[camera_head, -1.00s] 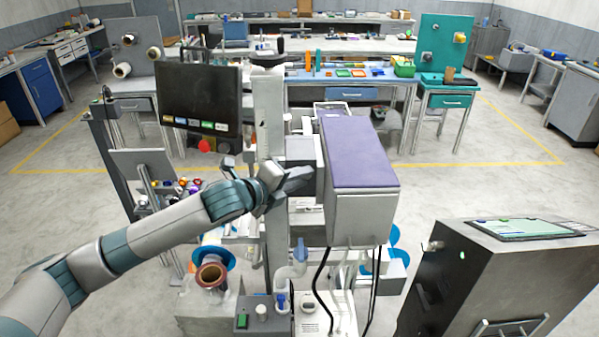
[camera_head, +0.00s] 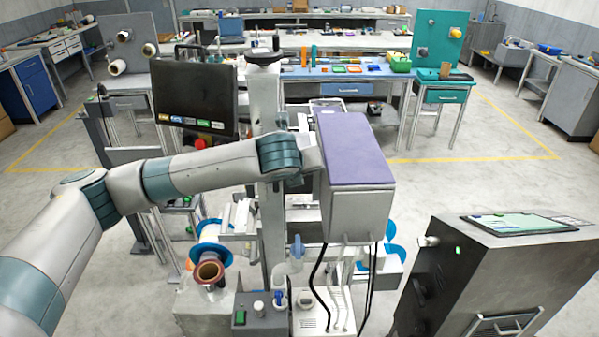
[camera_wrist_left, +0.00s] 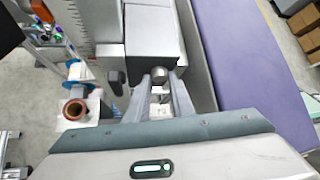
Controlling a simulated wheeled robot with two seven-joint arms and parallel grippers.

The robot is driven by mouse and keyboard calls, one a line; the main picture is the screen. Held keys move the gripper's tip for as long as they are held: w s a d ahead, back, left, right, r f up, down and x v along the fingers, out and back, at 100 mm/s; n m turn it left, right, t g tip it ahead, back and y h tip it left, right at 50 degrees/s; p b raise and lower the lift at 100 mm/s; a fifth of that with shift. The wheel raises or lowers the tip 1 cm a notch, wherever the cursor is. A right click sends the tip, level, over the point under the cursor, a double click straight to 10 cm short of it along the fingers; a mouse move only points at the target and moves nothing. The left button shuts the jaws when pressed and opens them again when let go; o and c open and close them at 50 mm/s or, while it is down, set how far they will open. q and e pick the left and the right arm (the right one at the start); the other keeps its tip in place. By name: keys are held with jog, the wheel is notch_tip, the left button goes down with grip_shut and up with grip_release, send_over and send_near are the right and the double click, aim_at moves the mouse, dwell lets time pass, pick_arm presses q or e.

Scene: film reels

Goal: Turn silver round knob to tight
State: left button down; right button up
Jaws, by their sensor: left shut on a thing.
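The silver round knob (camera_wrist_left: 158,74) shows in the left wrist view, on the grey housing (camera_wrist_left: 152,32) beside the purple-topped machine. My left gripper (camera_wrist_left: 160,84) has its two fingers on either side of the knob and is shut on it. I cannot read the knob's turn or tightness. In the head view, my left arm reaches across to the left side of the purple-topped machine (camera_head: 355,150); the wrist hides the knob and fingertips there. My right gripper is in neither view.
A vertical column (camera_head: 269,110) stands left of the machine, with a black screen (camera_head: 196,98) beyond it. Below are a blue-flanged reel with a copper-coloured core (camera_head: 209,271) and a small control box with a green button (camera_head: 240,317). A dark cabinet (camera_head: 480,275) stands at right.

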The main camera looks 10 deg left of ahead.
pick_arm(q)
jog(key=shift+y, duration=0.3)
jog(key=c, duration=1.5)
grip_release()
jog(key=shift+c, duration=0.2)
jog(key=b+v, duration=0.6)
jog(key=v, duration=1.1)
jog(key=shift+r+b, duration=0.2)
jog(key=shift+b, duration=0.1)
jog(key=shift+d, duration=0.1)
